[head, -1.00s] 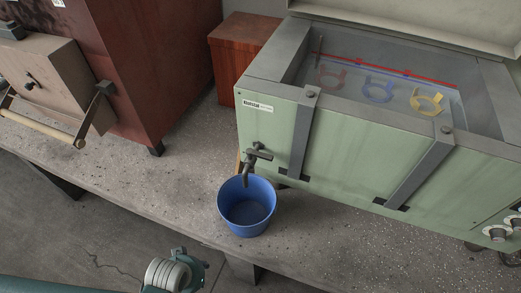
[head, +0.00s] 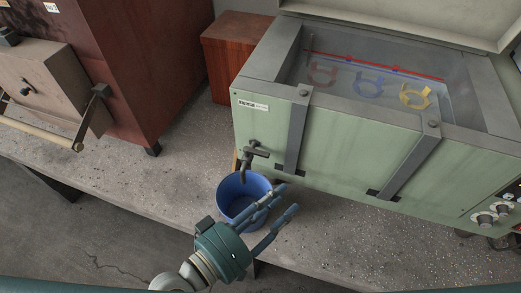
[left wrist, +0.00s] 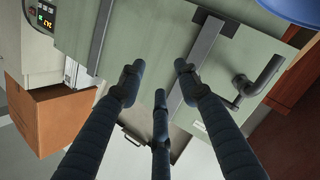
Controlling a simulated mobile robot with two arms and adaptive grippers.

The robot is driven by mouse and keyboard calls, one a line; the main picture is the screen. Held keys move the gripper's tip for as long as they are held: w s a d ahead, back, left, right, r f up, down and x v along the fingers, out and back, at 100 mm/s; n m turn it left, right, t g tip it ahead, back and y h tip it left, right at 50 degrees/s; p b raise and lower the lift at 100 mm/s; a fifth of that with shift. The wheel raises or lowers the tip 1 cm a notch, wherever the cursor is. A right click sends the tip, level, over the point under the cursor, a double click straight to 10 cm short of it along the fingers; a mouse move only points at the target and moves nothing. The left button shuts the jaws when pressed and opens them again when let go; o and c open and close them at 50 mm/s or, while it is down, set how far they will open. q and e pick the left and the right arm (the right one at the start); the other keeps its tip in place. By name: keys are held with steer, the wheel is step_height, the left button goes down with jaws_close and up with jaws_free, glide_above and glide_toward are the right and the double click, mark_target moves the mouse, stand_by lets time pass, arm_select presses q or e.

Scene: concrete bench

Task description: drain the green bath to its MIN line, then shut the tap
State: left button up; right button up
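The green bath (head: 340,135) stands on the bench with its top open. A red line (head: 375,66) runs along its inner back wall; I cannot read a MIN mark or tell the exact water level. The dark tap (head: 254,153) on its front points down over a blue bucket (head: 230,192); no stream is clear. My left gripper (head: 284,200) is open and empty, in front of the bucket and lower right of the tap. In the left wrist view its fingers (left wrist: 158,76) are spread, with the tap (left wrist: 257,84) to their right. My right gripper is not in view.
Red, blue and yellow ring-shaped pieces (head: 376,86) show inside the bath. Knobs (head: 490,215) sit at its lower right. A wooden box (head: 228,60) and a dark red cabinet (head: 130,70) stand left. The bench (head: 110,170) left of the bucket is clear.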

arm_select(q)
step_height(320, 180, up, 3)
steer(key=w+a+n+t+y, duration=0.2)
steer(key=a+n+t, duration=0.15)
steer(key=n, duration=0.25)
steer(key=n+t+y, duration=0.2)
steer(key=n+y, duration=0.2)
steer(key=n, duration=0.2)
glide_toward(260, 155)
steer(key=shift+p+x, duration=2.05)
steer(key=shift+x, duration=3.35)
jaws_close()
